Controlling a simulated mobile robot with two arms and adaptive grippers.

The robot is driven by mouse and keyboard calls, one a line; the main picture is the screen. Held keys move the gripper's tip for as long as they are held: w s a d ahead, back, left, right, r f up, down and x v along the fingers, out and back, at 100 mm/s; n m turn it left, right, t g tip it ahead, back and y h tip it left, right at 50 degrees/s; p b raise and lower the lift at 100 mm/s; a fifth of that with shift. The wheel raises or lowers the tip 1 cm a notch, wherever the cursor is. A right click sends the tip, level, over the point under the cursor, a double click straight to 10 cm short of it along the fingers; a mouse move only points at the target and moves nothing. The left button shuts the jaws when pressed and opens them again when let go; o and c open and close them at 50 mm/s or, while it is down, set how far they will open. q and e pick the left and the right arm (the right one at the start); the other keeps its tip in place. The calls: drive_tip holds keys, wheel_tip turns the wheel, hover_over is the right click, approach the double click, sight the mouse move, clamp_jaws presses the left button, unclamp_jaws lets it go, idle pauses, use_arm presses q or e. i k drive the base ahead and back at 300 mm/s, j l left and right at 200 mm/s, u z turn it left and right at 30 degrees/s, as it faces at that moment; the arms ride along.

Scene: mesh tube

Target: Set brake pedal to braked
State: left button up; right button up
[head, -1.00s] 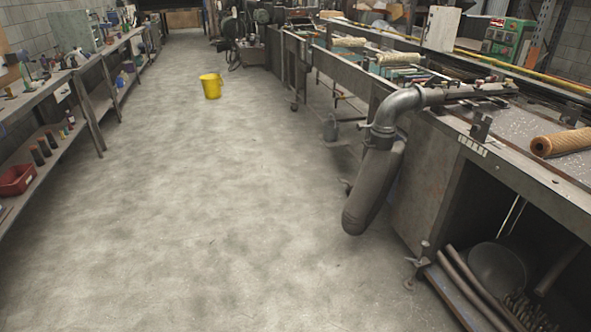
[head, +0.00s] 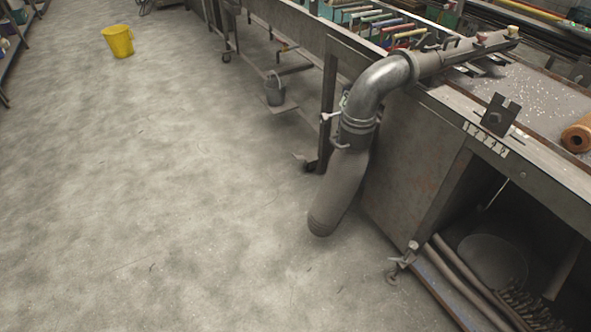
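No brake pedal can be made out for certain. A dark caster wheel (head: 311,166) stands on the floor under a leg of the long bench, left of the hanging grey hose. A small pale tab (head: 299,158) sticks out beside it to the left; I cannot tell whether it is a pedal or how it is set. Another caster (head: 227,57) shows under a bench leg farther back. Neither of my grippers is in view.
A metal elbow pipe (head: 383,82) with a grey hose (head: 340,190) hangs at the bench corner. A metal foot (head: 404,260) stands near the bench (head: 415,170). A bucket (head: 274,90) sits under the bench, a yellow bucket (head: 118,41) farther back.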

sight(300, 157)
drive_tip(key=i+j, duration=0.1)
drive_tip(key=i, duration=0.35)
drive_tip(key=i+l+u, duration=0.1)
drive_tip(key=i+u, duration=0.2)
drive_tip(key=i, duration=0.2)
drive_tip(key=i+l+u, duration=0.25)
drive_tip(key=i, duration=0.25)
drive_tip(key=i+l+u, duration=0.3)
drive_tip(key=i, duration=0.15)
drive_tip(key=j, duration=0.1)
